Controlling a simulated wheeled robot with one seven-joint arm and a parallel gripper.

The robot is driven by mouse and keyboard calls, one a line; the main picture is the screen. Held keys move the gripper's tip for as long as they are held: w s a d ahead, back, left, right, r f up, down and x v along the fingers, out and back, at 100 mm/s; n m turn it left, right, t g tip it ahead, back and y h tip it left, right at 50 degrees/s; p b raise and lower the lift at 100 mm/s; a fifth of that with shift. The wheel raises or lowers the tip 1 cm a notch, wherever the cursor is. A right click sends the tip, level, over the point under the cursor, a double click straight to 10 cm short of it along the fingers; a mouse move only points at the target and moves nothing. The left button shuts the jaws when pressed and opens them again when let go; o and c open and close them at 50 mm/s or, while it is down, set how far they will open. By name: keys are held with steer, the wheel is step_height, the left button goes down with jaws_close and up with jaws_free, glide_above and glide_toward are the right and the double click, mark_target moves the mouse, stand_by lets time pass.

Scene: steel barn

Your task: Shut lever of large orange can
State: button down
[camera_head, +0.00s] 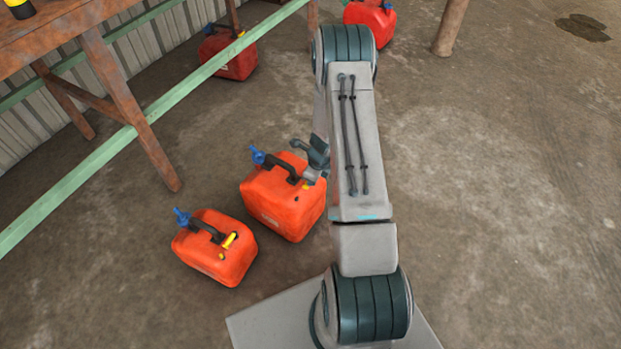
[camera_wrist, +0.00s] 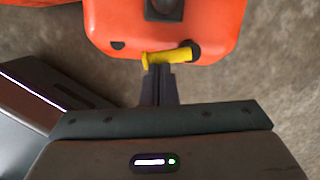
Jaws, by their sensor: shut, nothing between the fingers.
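The large orange can (camera_head: 284,205) stands upright on the floor, left of my arm. It has a dark handle (camera_head: 282,166) and a blue cap at its left end. Its yellow lever (camera_wrist: 169,56) shows in the wrist view, lying across the can's near edge, with its right end at a dark round pivot. My gripper (camera_wrist: 159,72) is shut and empty, its fingertips at the left part of the lever; whether they touch it I cannot tell. In the head view my gripper (camera_head: 314,168) is at the can's upper right and partly hides the lever.
A smaller orange can (camera_head: 213,248) with a yellow lever stands left of the large one. Red cans (camera_head: 230,55) and (camera_head: 370,20) stand farther back. A wooden table (camera_head: 110,80) and a green rail (camera_head: 150,120) are at left.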

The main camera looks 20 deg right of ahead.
steer(key=shift+d, duration=0.2)
steer(key=shift+w+d+p, duration=0.3)
steer(key=shift+w+p, duration=0.05)
steer(key=shift+w, duration=0.35)
steer(key=s+d+r+p, duration=0.3)
steer(key=s+r+p, duration=0.1)
steer(key=r, duration=0.8)
steer(key=shift+d, duration=0.2)
